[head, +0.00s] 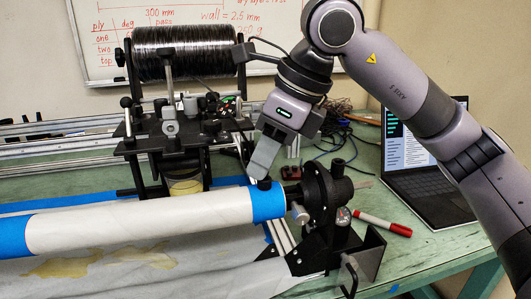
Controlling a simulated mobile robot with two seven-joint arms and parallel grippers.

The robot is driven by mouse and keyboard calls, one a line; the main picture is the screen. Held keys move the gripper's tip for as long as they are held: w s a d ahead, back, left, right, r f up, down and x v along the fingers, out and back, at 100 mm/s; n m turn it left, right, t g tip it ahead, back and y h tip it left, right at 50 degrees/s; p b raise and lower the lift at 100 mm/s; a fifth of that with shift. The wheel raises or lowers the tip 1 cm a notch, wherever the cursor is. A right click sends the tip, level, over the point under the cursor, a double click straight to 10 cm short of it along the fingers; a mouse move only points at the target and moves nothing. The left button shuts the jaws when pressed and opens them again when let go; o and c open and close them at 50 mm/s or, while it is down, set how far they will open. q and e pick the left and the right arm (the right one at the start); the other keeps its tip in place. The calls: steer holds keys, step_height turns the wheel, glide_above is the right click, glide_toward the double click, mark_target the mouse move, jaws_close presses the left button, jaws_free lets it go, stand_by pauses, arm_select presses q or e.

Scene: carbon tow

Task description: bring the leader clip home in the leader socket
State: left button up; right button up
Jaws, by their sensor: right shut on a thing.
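My right gripper (262,172) comes down from the upper right, with its fingers at the right end of the white-wrapped tube. It is shut on a small black piece (264,184), which looks like the leader clip. This piece is at the top of the tube's blue-taped end, beside the black chuck (325,190). I cannot tell whether it touches the tape or sits in anything. I cannot pick out the leader socket for certain; the fingers and the clip may cover it. My left gripper is not in view.
The white tube (140,222) with blue tape ends crosses the front left. A black carriage (180,140) with a dark spool (183,52) stands behind it. A red marker (384,223) and a laptop (425,150) lie to the right on the green bench (420,250).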

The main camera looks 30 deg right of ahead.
steer(key=shift+f+b, duration=0.4)
steer(key=shift+f, duration=0.1)
steer(key=shift+r, duration=0.25)
steer(key=shift+r+p, duration=0.3)
steer(key=shift+p, duration=0.2)
steer(key=shift+r, duration=0.25)
steer(key=shift+f+b, duration=0.35)
steer(key=shift+f, duration=0.5)
stand_by(1.6)
steer(key=shift+r+p, duration=0.45)
steer(key=shift+r, duration=0.1)
steer(key=shift+f+b, duration=0.5)
steer(key=shift+f, duration=0.15)
stand_by(0.8)
steer(key=o, duration=1.1)
